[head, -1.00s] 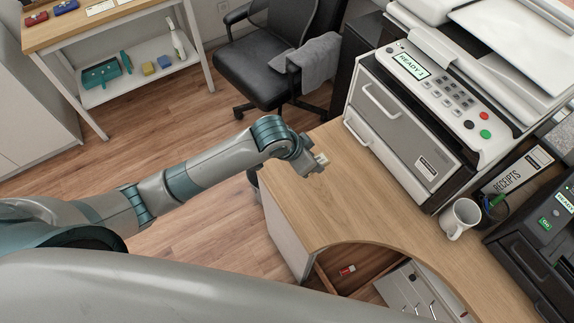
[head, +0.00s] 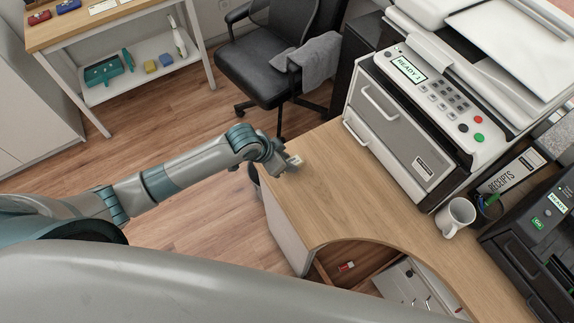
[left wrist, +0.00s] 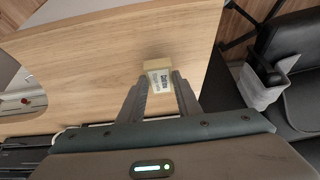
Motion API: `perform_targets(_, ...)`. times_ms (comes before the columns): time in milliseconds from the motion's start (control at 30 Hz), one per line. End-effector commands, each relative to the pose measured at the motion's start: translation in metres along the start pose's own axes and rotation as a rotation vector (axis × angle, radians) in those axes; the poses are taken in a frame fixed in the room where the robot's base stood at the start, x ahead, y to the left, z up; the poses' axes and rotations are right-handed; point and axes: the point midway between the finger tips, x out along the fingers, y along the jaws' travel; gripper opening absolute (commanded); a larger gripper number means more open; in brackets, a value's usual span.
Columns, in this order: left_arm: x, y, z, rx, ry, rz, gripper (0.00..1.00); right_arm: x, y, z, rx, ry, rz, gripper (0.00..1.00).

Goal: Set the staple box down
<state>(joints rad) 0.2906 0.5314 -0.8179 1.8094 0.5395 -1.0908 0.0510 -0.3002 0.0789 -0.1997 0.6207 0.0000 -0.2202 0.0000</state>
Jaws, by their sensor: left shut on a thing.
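The staple box (left wrist: 158,66) is a small cream box with a printed white label. My left gripper (left wrist: 161,86) is shut on it, one finger at each side, in the left wrist view. In the head view the box (head: 295,160) shows small at the tip of my left gripper (head: 288,163), over the far left corner of the wooden counter (head: 330,190). I cannot tell whether its underside touches the counter. My right gripper is in neither view.
The counter around the box is bare. A large printer (head: 425,110) stands to its right, with a white mug (head: 456,217) and a receipts binder (head: 512,172) beyond. A black chair (head: 270,70) with a grey cloth is behind the counter's end.

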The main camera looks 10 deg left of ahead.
Motion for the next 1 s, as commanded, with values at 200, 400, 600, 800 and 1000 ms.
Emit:
perform_targets(200, 0.020, 0.001, 0.012, -0.001, -0.003, 0.002, 0.07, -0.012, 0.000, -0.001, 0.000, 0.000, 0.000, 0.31)
perform_targets(400, 0.027, 0.001, 0.016, 0.000, 0.000, 0.000, 0.07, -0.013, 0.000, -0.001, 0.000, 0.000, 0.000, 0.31)
perform_targets(600, 0.028, 0.001, 0.016, 0.000, 0.000, 0.000, 0.07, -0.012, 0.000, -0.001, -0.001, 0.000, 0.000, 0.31)
perform_targets(800, 0.030, 0.001, 0.018, 0.000, -0.001, 0.000, 0.47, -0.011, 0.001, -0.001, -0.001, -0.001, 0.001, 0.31)
perform_targets(1000, 0.029, 0.001, 0.018, 0.000, -0.001, 0.000, 0.49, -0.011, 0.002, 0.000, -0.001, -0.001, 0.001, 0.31)
